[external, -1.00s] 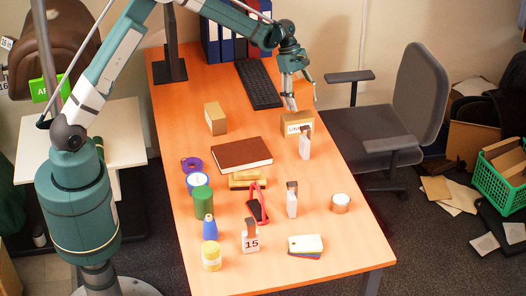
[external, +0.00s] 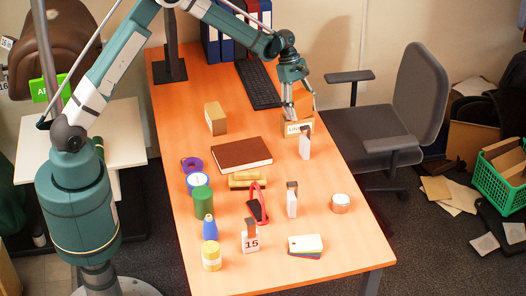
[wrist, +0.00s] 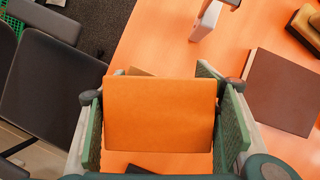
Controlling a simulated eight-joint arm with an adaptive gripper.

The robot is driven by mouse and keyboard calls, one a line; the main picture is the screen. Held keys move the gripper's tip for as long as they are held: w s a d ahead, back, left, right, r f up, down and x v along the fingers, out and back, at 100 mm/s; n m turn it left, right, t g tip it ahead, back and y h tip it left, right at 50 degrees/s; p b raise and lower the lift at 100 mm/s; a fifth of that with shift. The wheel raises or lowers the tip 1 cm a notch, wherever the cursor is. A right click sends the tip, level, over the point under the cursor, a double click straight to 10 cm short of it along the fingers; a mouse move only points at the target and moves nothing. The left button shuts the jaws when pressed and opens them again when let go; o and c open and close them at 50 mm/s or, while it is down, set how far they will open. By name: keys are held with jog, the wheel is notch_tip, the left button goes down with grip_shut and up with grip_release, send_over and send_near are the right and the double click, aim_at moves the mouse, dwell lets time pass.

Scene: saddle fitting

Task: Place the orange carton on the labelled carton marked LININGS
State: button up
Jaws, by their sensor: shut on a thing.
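The orange carton (wrist: 160,115) is between the two fingers of my gripper (wrist: 162,120) in the wrist view, and the gripper is shut on it. In the external view my gripper (external: 293,86) holds the orange carton (external: 303,101) right above the labelled carton (external: 297,129), whose white label reads LIN, the rest being hard to read. The orange carton's lower edge looks close to the labelled carton's top; I cannot tell whether they touch. In the wrist view the orange carton hides nearly all of the labelled carton; only a small brown corner (wrist: 138,71) shows behind it.
A white block with a dark top (external: 305,146) stands just in front of the labelled carton. A brown carton (external: 215,118) and a brown book (external: 241,154) lie to the left. A keyboard (external: 258,84) is behind, and a grey chair (external: 419,95) stands beyond the table's right edge.

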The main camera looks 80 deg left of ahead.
aim_at(295, 99)
jog(key=shift+f, duration=0.1)
jog(key=o, duration=1.1)
jog(key=shift+o, duration=0.2)
jog(key=v, duration=1.2)
jog(key=shift+s+p, duration=0.1)
jog(key=shift+p, duration=0.3)
